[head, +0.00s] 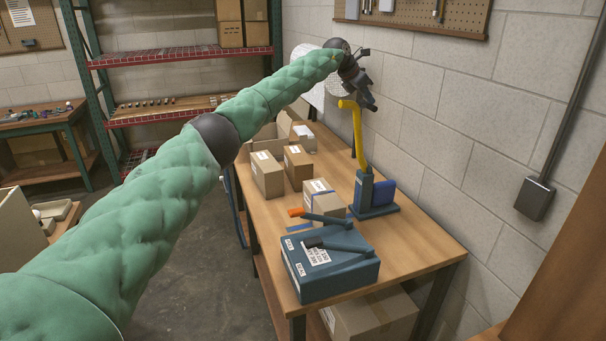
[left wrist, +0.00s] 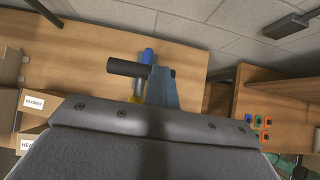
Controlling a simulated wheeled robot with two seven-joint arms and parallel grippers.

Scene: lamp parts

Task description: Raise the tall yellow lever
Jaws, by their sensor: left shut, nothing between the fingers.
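The tall yellow lever (head: 357,132) stands nearly upright in the head view, its bent top leaning a little left. Its foot meets a blue-grey bracket on a dark blue base (head: 376,210) on the workbench. My left gripper (head: 368,98) is shut and empty, beside and slightly above the lever's top; I cannot tell if they touch. In the left wrist view, a small yellow piece (left wrist: 136,97) shows beside a blue-grey part (left wrist: 161,86) and a black cylinder (left wrist: 126,68). My own grey wrist housing hides much below. My right gripper is out of view.
Cardboard boxes (head: 267,174) stand farther back. The block wall (head: 440,130) runs close along the right side.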

